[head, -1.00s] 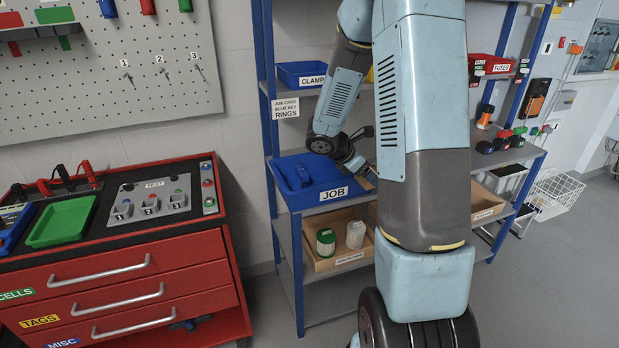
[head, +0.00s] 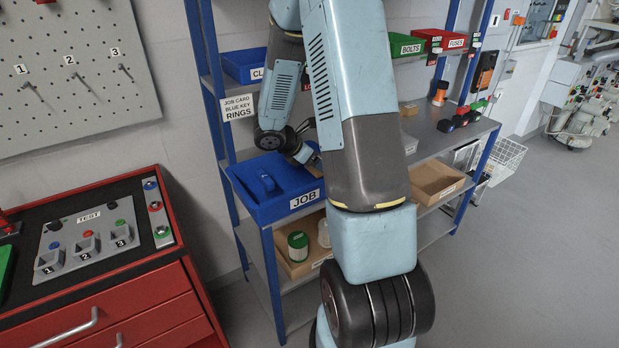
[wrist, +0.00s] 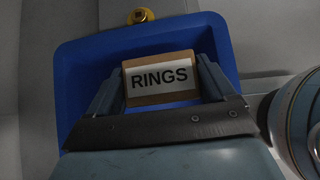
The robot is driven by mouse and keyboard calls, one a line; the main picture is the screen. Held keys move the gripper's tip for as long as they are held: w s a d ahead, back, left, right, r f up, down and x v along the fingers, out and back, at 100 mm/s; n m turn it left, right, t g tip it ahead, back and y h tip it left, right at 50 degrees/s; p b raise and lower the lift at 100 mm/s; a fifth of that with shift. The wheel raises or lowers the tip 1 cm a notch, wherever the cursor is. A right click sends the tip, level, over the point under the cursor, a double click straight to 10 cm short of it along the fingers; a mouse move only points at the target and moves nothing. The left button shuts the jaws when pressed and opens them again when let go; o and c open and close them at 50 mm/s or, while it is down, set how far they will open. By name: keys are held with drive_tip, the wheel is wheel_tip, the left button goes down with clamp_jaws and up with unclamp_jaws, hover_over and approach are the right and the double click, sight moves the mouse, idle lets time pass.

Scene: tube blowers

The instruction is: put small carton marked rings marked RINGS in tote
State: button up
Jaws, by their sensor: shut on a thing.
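The small carton marked RINGS (wrist: 160,78) is brown with a white label and sits between the two fingers of my gripper (wrist: 160,85) in the wrist view. My gripper is shut on it. In the head view my gripper (head: 304,154) is at the back right of the blue tote marked JOB (head: 290,207), partly hidden by my arm. A brown bit of the carton (head: 315,161) seems to show there. A blue tote wall (wrist: 72,80) lies behind the carton in the wrist view. I cannot tell the carton's height over the tote floor.
A blue item (head: 266,183) lies in the JOB tote. A job card sign (head: 239,107) reads blue key, rings. Below is a wooden bin (head: 296,269) with a green-and-white container (head: 298,246). Blue rack posts (head: 205,110) stand close to the arm. A red cabinet (head: 150,305) stands left.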

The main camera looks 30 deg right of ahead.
drive_tip(key=shift+a+f, duration=0.2)
drive_tip(key=shift+f, duration=2.7)
drive_tip(key=o, duration=0.9)
